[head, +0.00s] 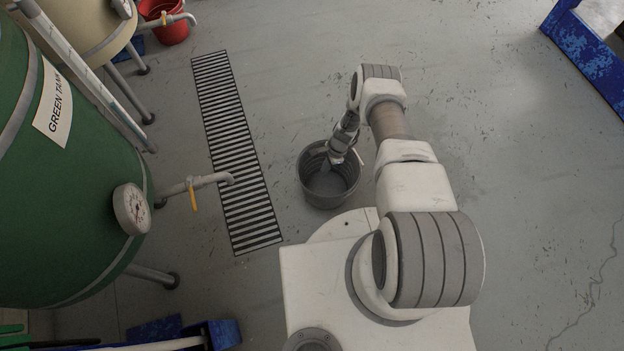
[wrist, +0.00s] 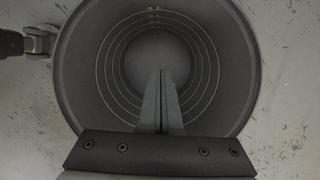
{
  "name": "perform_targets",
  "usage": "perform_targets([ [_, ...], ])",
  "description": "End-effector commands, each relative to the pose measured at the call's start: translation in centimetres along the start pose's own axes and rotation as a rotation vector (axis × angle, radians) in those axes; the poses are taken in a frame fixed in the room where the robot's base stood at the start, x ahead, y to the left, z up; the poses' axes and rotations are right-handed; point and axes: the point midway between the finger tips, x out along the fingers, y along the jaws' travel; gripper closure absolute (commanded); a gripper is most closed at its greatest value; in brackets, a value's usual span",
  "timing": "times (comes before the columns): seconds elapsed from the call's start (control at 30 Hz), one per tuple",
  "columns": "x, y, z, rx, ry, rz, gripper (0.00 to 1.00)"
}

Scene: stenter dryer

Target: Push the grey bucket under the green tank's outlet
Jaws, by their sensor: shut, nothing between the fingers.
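The grey bucket (head: 315,194) stands upright on the floor, to the right of the drain grate and just in front of my base in the head view. The wrist view looks down into the bucket (wrist: 90,75), with its ringed inside and round bottom. My gripper (wrist: 163,75) is shut and empty, its fingers pointing down over the bucket's opening; in the head view my gripper (head: 326,164) shows at the bucket's mouth. I cannot tell whether it touches the wall. The green tank (head: 60,190) stands at left. Its outlet (head: 228,178), with a yellow handle, ends over the grate, left of the bucket.
The striped drain grate (head: 235,150) lies flat between tank and bucket. A cream tank (head: 85,25) and a red bucket (head: 165,25) stand at the upper left. Blue metal parts show at lower left and upper right. The floor at right is clear.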

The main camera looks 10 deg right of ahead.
Motion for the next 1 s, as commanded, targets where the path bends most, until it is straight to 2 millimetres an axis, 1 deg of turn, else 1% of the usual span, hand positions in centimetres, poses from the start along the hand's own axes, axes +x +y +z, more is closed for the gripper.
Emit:
perform_targets([
  [0.17,2.8,0.2,-0.1,-0.002,-0.001,0.003,1.00],
  [0.4,8.2,0.2,-0.1,-0.004,0.000,0.002,1.00],
  [0.53,10.6,0.2,-0.1,-0.004,-0.001,0.003,1.00],
  [0.57,10.1,0.1,0.8,-0.005,-0.002,0.003,1.00],
  [0.6,10.1,0.0,1.5,-0.006,-0.001,0.003,1.00],
  [0.73,10.4,0.0,3.0,-0.004,-0.001,0.002,1.00],
  [0.83,10.6,0.0,3.6,-0.003,-0.001,0.001,1.00],
  [1.0,10.6,0.1,4.0,-0.001,0.000,0.001,1.00],
])
